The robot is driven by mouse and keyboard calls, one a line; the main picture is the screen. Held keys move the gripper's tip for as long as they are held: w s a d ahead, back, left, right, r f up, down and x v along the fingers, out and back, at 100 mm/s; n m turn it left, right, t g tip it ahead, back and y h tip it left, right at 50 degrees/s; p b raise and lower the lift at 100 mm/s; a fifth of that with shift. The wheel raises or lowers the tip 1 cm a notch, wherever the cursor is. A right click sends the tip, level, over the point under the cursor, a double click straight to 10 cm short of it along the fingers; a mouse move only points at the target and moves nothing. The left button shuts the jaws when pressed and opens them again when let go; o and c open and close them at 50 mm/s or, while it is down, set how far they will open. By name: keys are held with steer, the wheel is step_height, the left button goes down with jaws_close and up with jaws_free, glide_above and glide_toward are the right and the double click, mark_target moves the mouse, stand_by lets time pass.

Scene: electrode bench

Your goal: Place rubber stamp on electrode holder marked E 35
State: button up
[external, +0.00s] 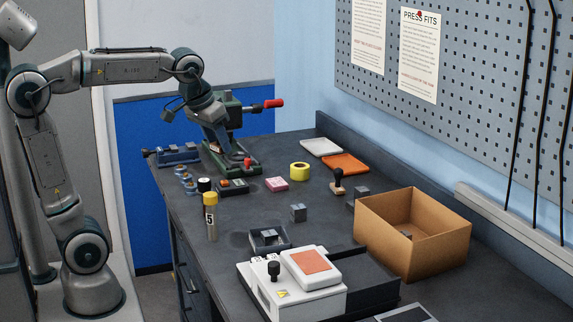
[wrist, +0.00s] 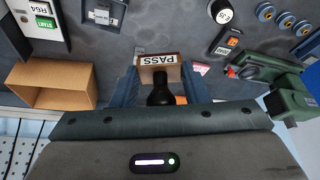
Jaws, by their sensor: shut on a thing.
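The rubber stamp (wrist: 158,62) has a black handle, a wooden head and a white PASS label, which reads upside down in the wrist view. My gripper (wrist: 160,84) is shut on it, with one blue finger on each side. My gripper also shows in the external view (external: 229,146), raised in front of the green press; the held stamp is not clear there. The electrode holder marked E 35 (wrist: 221,13) is a short black cylinder with a white top, standing apart from the stamp. It also shows near the bench's left edge in the external view (external: 204,185).
The green press (wrist: 275,80) stands beside my gripper.

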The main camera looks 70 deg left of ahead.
steer(key=s, duration=0.3)
glide_above(206, 180)
steer(key=s, duration=0.1)
steer(key=shift+n, duration=0.3)
step_height(206, 180, down, 8)
steer(key=shift+s+d+r, duration=0.1)
steer(key=shift+s+d, duration=0.05)
steer(key=shift+f, duration=2)
steer(key=shift+f, duration=0.1)
steer(key=shift+f+b, duration=0.15)
steer(key=shift+b, duration=0.2)
steer(key=o, duration=1)
steer(key=shift+r, duration=0.2)
